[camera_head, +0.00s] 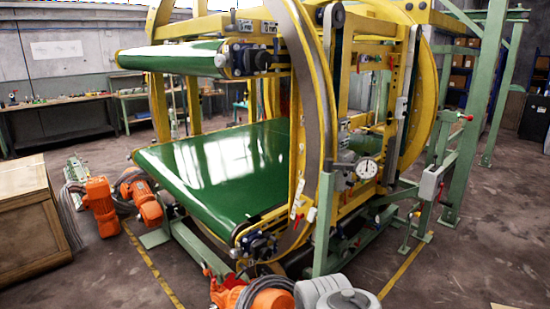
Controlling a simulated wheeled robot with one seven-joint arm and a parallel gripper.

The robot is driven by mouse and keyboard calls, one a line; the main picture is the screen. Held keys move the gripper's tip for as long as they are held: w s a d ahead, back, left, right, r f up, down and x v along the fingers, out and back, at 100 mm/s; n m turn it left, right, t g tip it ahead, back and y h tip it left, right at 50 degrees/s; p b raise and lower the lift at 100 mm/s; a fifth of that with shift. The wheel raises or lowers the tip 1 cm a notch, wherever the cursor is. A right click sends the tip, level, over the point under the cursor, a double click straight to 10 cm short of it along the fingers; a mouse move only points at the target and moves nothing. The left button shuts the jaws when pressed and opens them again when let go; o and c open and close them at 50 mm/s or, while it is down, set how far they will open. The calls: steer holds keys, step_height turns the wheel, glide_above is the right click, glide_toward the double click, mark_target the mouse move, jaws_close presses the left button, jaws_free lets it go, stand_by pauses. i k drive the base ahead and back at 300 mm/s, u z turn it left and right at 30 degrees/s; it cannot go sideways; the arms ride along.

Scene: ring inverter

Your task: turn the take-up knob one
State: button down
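The ring inverter is a yellow ring frame (313,100) with a lower green belt (225,165) and an upper green belt (175,58). A dark fitting with a pale round knob-like end (222,60) sits at the near end of the upper belt. A similar dark fitting (258,243) sits at the near corner of the lower belt. I cannot tell which part is take-up knob one; the details are too small. A round white dial gauge (367,169) is on the frame's near right side. My gripper is not in view.
Orange motors (101,207) with cables lie on the floor at left, beside a wooden crate (30,220). Green posts (490,80) and a grey box with a red knob (433,182) stand at right. Yellow lines (405,265) mark the floor; open floor lies at lower right.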

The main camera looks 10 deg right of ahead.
mark_target(233, 253)
steer(key=k, duration=0.65)
steer(key=u, duration=0.75)
steer(key=i, duration=0.7)
steer(key=u, duration=0.95)
steer(key=i, duration=1.4)
steer(key=z, duration=0.4)
